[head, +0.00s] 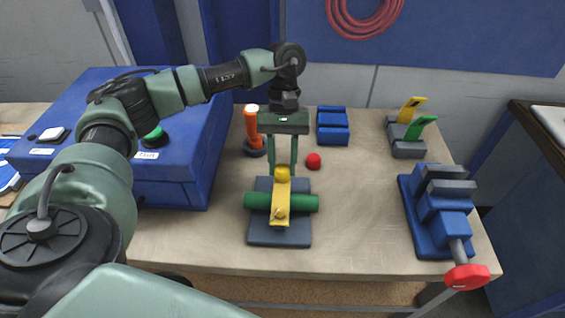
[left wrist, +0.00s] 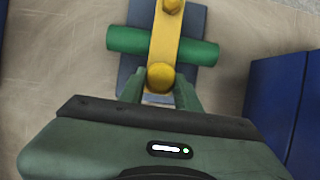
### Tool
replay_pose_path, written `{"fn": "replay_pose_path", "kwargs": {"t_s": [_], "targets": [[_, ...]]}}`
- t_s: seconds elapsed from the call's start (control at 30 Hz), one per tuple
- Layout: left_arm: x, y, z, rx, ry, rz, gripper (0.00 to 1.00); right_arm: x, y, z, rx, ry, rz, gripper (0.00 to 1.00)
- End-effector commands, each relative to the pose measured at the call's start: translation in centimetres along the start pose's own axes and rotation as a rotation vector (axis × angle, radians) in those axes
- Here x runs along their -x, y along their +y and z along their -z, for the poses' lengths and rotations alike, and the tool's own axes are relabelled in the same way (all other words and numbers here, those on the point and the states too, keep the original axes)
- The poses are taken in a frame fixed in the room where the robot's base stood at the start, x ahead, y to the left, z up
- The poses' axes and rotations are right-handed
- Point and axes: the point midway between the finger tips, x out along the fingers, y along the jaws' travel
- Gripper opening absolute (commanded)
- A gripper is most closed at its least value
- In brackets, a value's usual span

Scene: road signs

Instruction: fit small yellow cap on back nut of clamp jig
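The clamp jig has a dark base plate (head: 265,238), a green cylinder (head: 300,203) lying across it and a yellow strap (head: 280,198) over the cylinder. The small yellow cap (head: 282,173) sits at the back end of the strap, where the back nut is hidden under it. It also shows in the left wrist view (left wrist: 160,77). The front nut (head: 280,213) is bare. My left gripper (head: 283,172) points down from behind. Its two green fingers stand on either side of the cap, with small gaps showing, so it looks open. My right gripper is out of view.
A red cap (head: 313,161) stands right of my fingers. A blue vise (head: 437,215) stands right, a blue box (head: 180,175) left.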

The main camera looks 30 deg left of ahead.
Motion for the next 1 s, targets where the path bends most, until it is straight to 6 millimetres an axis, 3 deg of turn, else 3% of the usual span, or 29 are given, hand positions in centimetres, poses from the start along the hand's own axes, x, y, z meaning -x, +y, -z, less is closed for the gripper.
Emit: {"fn": "replay_pose_path", "kwargs": {"t_s": [0.03,0.1,0.47,0.83,1.0], "targets": [[0.0,0.0,0.0,0.000,0.000,0.000,0.43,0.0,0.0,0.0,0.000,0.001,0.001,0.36],[0.0,0.0,0.0,0.000,0.000,0.001,0.58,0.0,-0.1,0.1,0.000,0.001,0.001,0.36],[0.3,0.0,0.1,0.000,0.001,0.000,0.58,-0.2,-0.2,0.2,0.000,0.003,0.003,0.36],[5.9,0.1,0.1,0.000,0.003,-0.002,0.58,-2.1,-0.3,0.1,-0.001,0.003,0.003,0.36],[7.5,0.0,0.1,0.001,0.000,0.000,0.58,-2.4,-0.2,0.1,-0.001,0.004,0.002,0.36]]}}
